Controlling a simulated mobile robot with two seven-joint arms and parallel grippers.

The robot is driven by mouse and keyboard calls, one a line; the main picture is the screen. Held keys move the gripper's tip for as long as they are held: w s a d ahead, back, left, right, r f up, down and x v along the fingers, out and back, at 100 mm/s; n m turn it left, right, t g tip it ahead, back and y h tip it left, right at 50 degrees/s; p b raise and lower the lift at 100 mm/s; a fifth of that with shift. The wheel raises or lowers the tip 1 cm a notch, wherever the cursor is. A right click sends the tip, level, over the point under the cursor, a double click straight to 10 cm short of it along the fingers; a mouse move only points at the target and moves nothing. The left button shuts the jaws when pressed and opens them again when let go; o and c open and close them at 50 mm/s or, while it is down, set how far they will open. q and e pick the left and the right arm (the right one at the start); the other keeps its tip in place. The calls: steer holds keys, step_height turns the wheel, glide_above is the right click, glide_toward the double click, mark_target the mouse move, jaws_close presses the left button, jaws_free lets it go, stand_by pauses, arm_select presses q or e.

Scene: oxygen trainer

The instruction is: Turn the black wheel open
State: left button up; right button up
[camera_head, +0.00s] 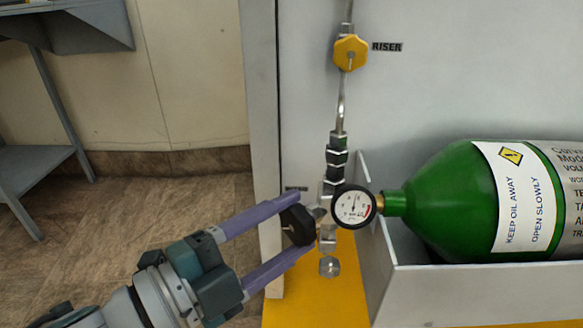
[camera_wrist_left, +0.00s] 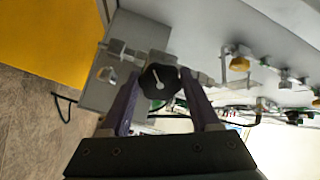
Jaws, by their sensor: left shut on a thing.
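The black wheel (camera_head: 297,225) sits on the left side of the valve body, beside a round pressure gauge (camera_head: 353,206). My left gripper (camera_head: 296,222) comes in from the lower left, with its two purple fingers above and below the wheel, shut on it. In the left wrist view the black wheel (camera_wrist_left: 159,84) shows face on, with a light pointer mark, between the fingers of my left gripper (camera_wrist_left: 160,92). The gauge needle points roughly upward. My right gripper is not in view.
A green cylinder (camera_head: 450,200) lies in a grey tray (camera_head: 480,283) right of the valve. A yellow riser knob (camera_head: 351,52) is above on the pipe. A grey shelf (camera_head: 30,160) stands far left. The floor (camera_head: 130,230) left of the panel is clear.

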arm_select(q)
steer(key=n, duration=0.5)
steer(key=shift+p, duration=0.4)
steer(key=shift+s+d+f+n, duration=0.1)
steer(key=shift+n, duration=2.3)
steer(key=o, duration=1.4)
steer(key=shift+c, duration=0.2)
steer(key=shift+s, duration=0.1)
